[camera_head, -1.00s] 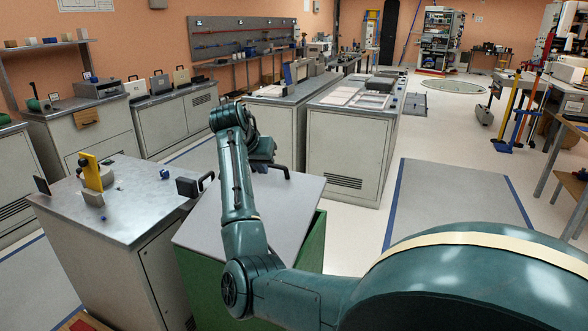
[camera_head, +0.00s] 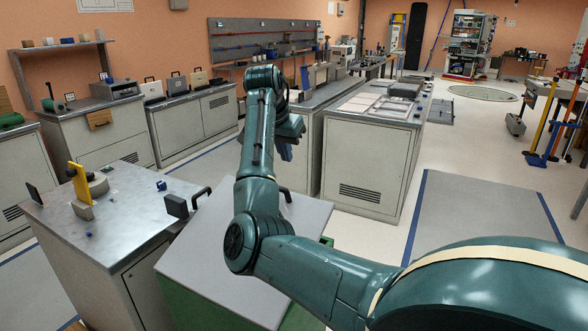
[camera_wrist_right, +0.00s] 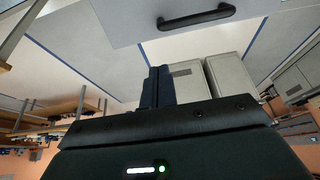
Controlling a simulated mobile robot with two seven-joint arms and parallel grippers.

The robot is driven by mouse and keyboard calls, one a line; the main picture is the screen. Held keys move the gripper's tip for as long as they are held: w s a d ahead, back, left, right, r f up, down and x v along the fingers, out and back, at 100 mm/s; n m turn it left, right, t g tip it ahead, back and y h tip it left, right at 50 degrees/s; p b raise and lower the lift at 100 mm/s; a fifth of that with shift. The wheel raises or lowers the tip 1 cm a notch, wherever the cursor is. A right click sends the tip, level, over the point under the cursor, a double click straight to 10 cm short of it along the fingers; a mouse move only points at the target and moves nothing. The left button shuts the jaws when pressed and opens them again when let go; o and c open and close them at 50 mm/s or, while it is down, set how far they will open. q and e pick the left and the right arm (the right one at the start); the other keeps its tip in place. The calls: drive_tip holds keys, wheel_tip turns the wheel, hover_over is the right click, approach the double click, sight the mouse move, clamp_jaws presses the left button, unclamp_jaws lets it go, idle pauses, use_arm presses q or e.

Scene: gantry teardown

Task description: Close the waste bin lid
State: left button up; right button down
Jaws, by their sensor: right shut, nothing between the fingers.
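The waste bin (camera_head: 185,305) is a green box, mostly hidden under its flat grey lid (camera_head: 215,265). The lid lies over the top, nearly level; a bit of green shows beyond its right edge, and I cannot tell whether it is fully seated. Its dark handle (camera_head: 287,195) is near the far edge, and shows at the top of the right wrist view (camera_wrist_right: 197,15). My right gripper (camera_head: 286,152) is above and beyond the handle, apart from it. Its dark blue fingers (camera_wrist_right: 157,87) are together and empty. My right arm hides part of the lid. My left gripper is not in view.
A grey cabinet (camera_head: 370,165) stands behind the bin. The floor to the right has a clear grey mat (camera_head: 475,220).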

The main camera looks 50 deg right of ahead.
sight(295, 197)
drive_tip(key=x, duration=1.3)
drive_tip(key=shift+a+f, duration=0.15)
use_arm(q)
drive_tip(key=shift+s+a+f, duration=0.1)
use_arm(e)
drive_tip(key=b+x, duration=0.1)
drive_tip(key=x, duration=0.3)
drive_tip(key=a+b+x, duration=0.1)
drive_tip(key=x, duration=0.3)
drive_tip(key=b+x, duration=0.1)
drive_tip(key=x, duration=0.3)
drive_tip(key=shift+s+a+f, duration=0.15)
drive_tip(key=shift+s+f, duration=0.15)
drive_tip(key=shift+f, duration=0.3)
drive_tip(key=shift+a+r, duration=0.1)
drive_tip(key=shift+r, duration=0.45)
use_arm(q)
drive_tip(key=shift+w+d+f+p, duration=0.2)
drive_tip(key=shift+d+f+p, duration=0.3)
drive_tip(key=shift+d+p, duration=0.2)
use_arm(e)
drive_tip(key=v, duration=1.2)
drive_tip(key=shift+a+r, duration=0.15)
drive_tip(key=shift+r, duration=0.05)
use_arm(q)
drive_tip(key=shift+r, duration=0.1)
